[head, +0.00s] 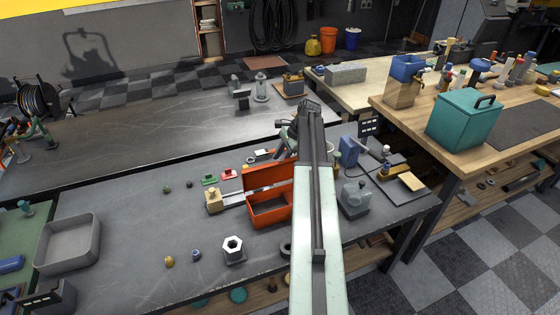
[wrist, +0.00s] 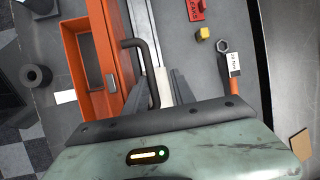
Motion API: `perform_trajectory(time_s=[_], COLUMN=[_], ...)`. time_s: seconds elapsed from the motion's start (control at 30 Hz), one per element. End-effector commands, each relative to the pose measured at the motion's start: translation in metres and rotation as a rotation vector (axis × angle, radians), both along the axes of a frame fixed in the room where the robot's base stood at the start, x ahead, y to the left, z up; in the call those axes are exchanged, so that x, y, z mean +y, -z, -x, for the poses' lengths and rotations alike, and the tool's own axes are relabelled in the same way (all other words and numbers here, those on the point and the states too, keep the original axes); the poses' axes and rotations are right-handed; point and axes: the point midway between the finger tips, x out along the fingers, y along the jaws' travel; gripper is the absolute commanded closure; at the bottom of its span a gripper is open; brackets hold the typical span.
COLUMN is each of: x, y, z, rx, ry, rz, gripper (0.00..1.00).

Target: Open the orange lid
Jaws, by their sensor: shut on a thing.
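An orange box (head: 268,212) stands on the dark grey workbench, with its interior showing. Its orange lid (head: 268,178) is raised and stands roughly upright along the back edge of the box. In the wrist view the lid (wrist: 121,55) appears almost edge-on beside the open box (wrist: 85,70). A dark bent handle (wrist: 143,50) sticks out from the lid. My gripper (wrist: 158,88) has its fingers on either side of the handle and is shut on it. In the head view my arm hides the fingers and the right end of the lid.
A white hex nut (head: 233,245) on a dark block stands in front of the box, and a grey tray (head: 68,243) lies at left. A grey device (head: 354,198) stands close right of my arm. Small coloured parts lie behind the box. The bench's left middle is mostly clear.

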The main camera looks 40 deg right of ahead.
Motion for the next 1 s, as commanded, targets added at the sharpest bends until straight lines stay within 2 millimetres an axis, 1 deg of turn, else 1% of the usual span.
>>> perform_trajectory(time_s=[0.03, 0.6, 0.67, 0.9, 1.0], x=[-0.006, -0.037, -0.041, -0.053, -0.053], y=[-0.004, -0.021, -0.023, -0.029, -0.029], z=[-0.006, -0.036, -0.039, -0.051, -0.052], rx=[-0.006, -0.007, -0.008, -0.009, -0.009], ry=[0.003, 0.006, 0.005, 0.005, 0.004], rz=[0.004, 0.002, 0.001, 0.000, 0.001], gripper=[0.82, 0.81, 0.75, 0.43, 0.38])
